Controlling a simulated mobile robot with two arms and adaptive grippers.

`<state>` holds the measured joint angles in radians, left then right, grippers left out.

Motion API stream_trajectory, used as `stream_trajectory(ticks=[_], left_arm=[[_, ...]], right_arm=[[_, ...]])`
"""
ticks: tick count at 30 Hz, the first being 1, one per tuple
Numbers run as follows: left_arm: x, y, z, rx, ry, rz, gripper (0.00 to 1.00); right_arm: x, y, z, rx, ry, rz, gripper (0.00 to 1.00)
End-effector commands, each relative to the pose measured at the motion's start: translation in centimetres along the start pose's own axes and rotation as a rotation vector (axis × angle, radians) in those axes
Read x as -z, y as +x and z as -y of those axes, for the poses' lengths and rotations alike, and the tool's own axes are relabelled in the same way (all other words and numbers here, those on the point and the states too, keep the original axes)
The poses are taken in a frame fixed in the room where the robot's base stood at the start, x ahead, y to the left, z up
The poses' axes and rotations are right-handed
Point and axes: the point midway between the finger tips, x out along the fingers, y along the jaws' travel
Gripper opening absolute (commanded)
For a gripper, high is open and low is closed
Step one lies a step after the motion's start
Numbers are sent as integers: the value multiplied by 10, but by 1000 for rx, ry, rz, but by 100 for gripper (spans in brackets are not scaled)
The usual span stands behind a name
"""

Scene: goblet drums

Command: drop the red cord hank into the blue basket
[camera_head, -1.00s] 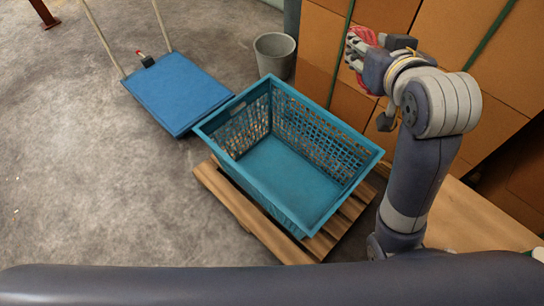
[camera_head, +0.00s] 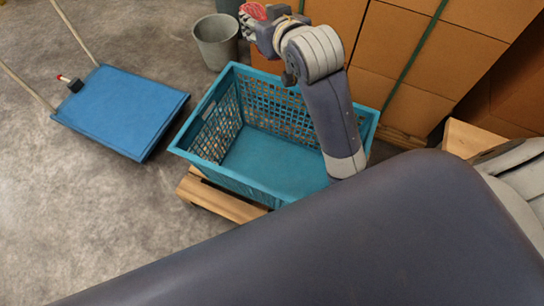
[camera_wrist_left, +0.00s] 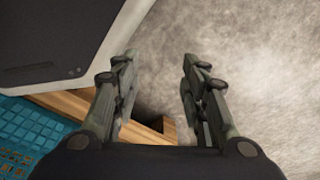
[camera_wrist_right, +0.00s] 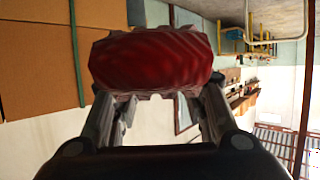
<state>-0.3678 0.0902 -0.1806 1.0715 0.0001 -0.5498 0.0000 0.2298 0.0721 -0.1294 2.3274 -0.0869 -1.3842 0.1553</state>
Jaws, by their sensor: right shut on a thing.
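The red cord hank (camera_wrist_right: 150,62) fills the upper middle of the right wrist view, held at the fingertips of my right gripper (camera_wrist_right: 155,98). In the head view the hank (camera_head: 254,12) is a small red patch at the top, and my right gripper (camera_head: 258,22) is shut on it, raised over the far side of the basket. The blue basket (camera_head: 205,175) is open and empty, and my right forearm hides part of its right side. My left gripper (camera_wrist_left: 160,90) shows in the left wrist view with its fingers apart and nothing between them.
The basket stands on a wooden pallet (camera_head: 225,200). A blue platform cart (camera_head: 120,108) is at the left, and a grey bucket (camera_head: 216,42) stands behind the basket. Strapped cardboard boxes (camera_head: 420,60) are at the back right. Bare floor lies at the lower left.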

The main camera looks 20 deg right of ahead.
Motion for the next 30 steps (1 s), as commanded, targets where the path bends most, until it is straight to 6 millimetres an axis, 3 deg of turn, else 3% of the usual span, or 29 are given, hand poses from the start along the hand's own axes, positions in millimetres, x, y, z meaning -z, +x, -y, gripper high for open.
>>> stream_trajectory(ticks=[1, 8, 15, 24, 30], left_arm=[[11, 7, 0, 1, -2, -12, 40], [55, -4, 2, 4, -9, -40, 40], [91, -27, 5, 8, -15, -72, 40], [117, -70, 8, 13, -22, -110, 40], [122, -97, 9, 16, -25, -129, 40]], right_arm=[[-25, 15, -3, -3, 0, 6, 15], [-92, 60, -15, -12, 2, 6, 15], [-170, 102, -30, -19, 6, 6, 15], [-273, 142, -52, -26, 12, 4, 15], [-324, 156, -64, -29, 16, 1, 15]])
